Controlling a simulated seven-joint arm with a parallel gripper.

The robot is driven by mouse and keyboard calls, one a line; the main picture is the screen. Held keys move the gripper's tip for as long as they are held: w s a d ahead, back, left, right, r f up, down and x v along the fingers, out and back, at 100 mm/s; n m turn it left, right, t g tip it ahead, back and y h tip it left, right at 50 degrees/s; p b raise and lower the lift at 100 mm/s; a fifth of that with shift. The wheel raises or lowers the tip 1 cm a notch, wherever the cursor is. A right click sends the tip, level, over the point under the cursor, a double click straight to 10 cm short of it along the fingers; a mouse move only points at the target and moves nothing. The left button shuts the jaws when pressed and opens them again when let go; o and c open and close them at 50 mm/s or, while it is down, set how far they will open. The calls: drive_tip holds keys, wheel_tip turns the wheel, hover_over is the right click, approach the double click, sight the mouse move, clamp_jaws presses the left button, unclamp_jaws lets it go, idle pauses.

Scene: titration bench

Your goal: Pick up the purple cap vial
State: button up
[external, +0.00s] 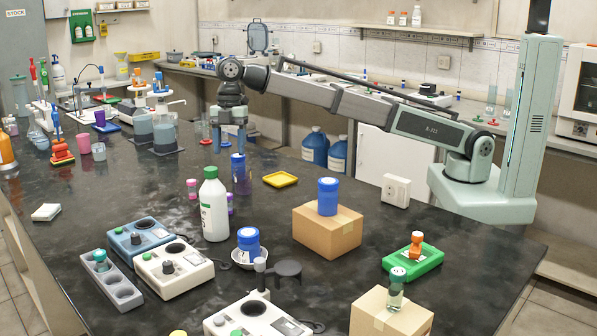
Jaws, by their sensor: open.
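A small purple vial (230,203) stands on the dark bench just right of the white bottle with a green cap (214,205); its cap and body are too small to tell apart clearly. A pinkish-purple small vial (191,188) stands left of the bottle. My gripper (229,149) hangs pointing down over the bench, above and behind the bottle, apart from both vials. It is open and I see nothing held between its fingers. A taller blue-capped container (239,172) stands close below and right of the fingers.
A yellow tray (280,180) lies to the right. Blue-lidded jars stand on a cardboard box (327,230) and in a white dish (245,258). Hotplate-like devices (174,268) fill the front left. A green tray (412,260) is at right.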

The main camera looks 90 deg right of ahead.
sight(230, 194)
drive_tip(key=f, duration=0.3)
drive_tip(key=a+f, duration=0.1)
drive_tip(key=f, duration=0.7)
drive_tip(key=shift+w+a+f, duration=0.15)
drive_tip(key=shift+f, duration=0.05)
drive_tip(key=shift+w+a+f, duration=0.15)
drive_tip(key=shift+f, duration=0.75)
drive_tip(key=shift+w+a+f, duration=0.15)
drive_tip(key=shift+a+f, duration=0.05)
drive_tip(key=shift+f, duration=0.75)
drive_tip(key=shift+w+a+f, duration=0.15)
drive_tip(key=shift+f, duration=0.75)
drive_tip(key=shift+c, duration=0.2)
drive_tip(key=c, duration=1.1)
